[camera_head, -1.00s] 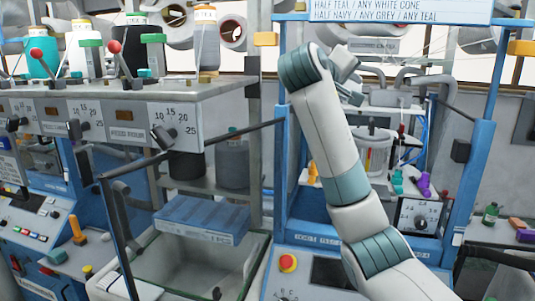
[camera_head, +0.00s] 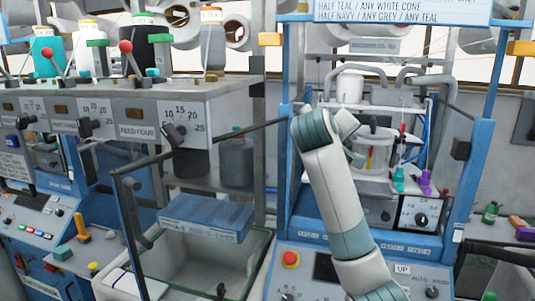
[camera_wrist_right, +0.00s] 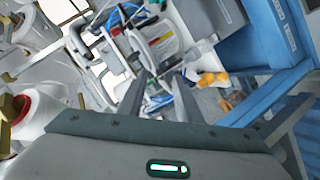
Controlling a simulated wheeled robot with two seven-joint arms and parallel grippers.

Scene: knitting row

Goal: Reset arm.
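My right arm (camera_head: 335,200) rises from the bottom right in the head view, with its bent joint in front of the blue-framed machine. The right gripper shows clearly in the right wrist view (camera_wrist_right: 158,85). Its two dark fingers stand apart, with no object held between them. In the head view the fingers cannot be made out behind the arm. I cannot make out my left gripper in either view.
The blue-framed machine (camera_head: 473,170) stands behind the arm, with a red button (camera_head: 290,259) on its front panel. At left is a grey cabinet with dials (camera_head: 180,135) and cones on top. A blue box (camera_head: 205,215) lies below.

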